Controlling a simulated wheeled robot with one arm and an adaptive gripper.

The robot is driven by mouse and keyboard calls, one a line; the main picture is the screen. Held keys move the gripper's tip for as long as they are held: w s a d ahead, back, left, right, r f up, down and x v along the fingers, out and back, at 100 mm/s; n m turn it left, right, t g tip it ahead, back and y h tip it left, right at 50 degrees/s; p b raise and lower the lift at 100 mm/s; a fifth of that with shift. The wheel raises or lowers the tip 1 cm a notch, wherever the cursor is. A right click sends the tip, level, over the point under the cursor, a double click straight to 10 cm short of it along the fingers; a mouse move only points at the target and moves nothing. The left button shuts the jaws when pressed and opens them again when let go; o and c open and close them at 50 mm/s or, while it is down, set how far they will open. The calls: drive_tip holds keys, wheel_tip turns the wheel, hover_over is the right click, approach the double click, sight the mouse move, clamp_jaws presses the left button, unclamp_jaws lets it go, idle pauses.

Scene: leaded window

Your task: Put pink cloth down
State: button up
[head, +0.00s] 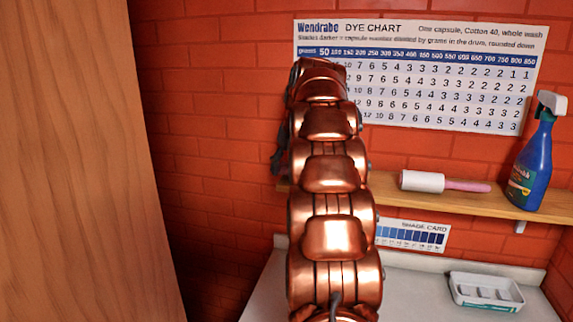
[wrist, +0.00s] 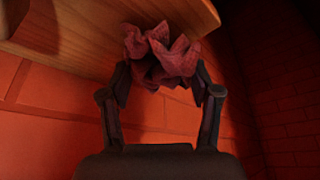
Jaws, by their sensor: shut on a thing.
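The pink cloth (wrist: 160,55) is crumpled and looks dark pink in the wrist view. My gripper (wrist: 160,78) is shut on it, with a finger on each side of the bunch. The cloth is held close to a wooden board, and I cannot tell whether it touches the board. In the head view my copper-coloured arm rises through the middle and hides the cloth and most of the gripper.
A wooden shelf (head: 455,196) holds a lint roller (head: 425,182) and a blue spray bottle (head: 533,155). Below, a pale counter (head: 410,288) carries a white tray (head: 486,291). A dye chart (head: 440,75) hangs on the brick wall. A wooden panel (head: 75,160) stands at left.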

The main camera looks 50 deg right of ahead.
drive_tip(key=shift+f, duration=0.2)
drive_tip(key=o, duration=0.8)
drive_tip(key=shift+c, duration=0.2)
drive_tip(key=shift+r, duration=0.1)
drive_tip(key=shift+s+r, duration=0.15)
drive_tip(key=shift+r, duration=0.4)
drive_tip(key=shift+b+v, duration=0.55)
drive_tip(key=shift+v, duration=2.6)
drive_tip(key=p+v, duration=0.3)
drive_tip(key=v, duration=0.2)
drive_tip(key=shift+f, duration=0.1)
